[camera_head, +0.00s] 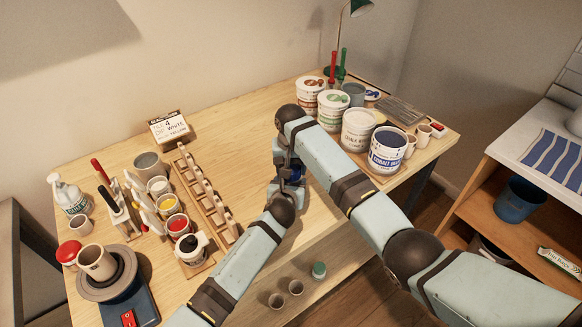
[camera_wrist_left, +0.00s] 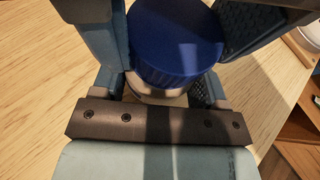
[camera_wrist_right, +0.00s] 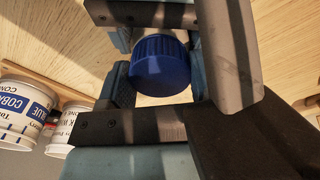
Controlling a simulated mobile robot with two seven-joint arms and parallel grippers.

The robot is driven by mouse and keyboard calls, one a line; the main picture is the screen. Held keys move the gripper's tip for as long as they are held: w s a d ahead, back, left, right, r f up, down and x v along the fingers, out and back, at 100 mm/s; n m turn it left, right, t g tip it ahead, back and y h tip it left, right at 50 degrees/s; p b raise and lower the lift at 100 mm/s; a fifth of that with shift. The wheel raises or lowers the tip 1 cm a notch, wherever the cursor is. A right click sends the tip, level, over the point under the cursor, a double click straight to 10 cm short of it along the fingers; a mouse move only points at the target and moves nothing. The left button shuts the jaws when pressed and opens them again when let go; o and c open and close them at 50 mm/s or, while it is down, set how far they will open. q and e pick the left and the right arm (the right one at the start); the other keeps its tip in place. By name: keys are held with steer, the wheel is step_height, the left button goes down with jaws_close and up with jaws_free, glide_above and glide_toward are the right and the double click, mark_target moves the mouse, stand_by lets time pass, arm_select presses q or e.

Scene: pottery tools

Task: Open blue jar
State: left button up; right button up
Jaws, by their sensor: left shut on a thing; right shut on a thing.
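The blue jar has a ribbed blue lid, seen from above in the left wrist view (camera_wrist_left: 175,42) and the right wrist view (camera_wrist_right: 160,68). A pale jar body (camera_wrist_left: 155,92) shows below the lid. In the head view the jar (camera_head: 298,178) is a small dark blue patch, mostly hidden between both grippers. My left gripper (camera_head: 290,186) is shut around the pale body, under the lid. My right gripper (camera_wrist_right: 160,82) comes from the opposite side, its fingers on both sides of the lid, shut on it. The lid still sits on the body.
Large tubs, including a cobalt blue one (camera_head: 388,150), stand at the right back of the table. A wooden rack (camera_head: 205,195), paint cups and brushes fill the left side. A box (camera_head: 170,128) lies at the back. The table middle (camera_head: 235,130) is clear.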

steer(key=shift+r, duration=0.15)
stand_by(0.3)
steer(key=shift+r, duration=0.95)
steer(key=shift+r, duration=0.1)
steer(key=shift+r, duration=1.9)
arm_select(q)
steer(key=o, duration=1.8)
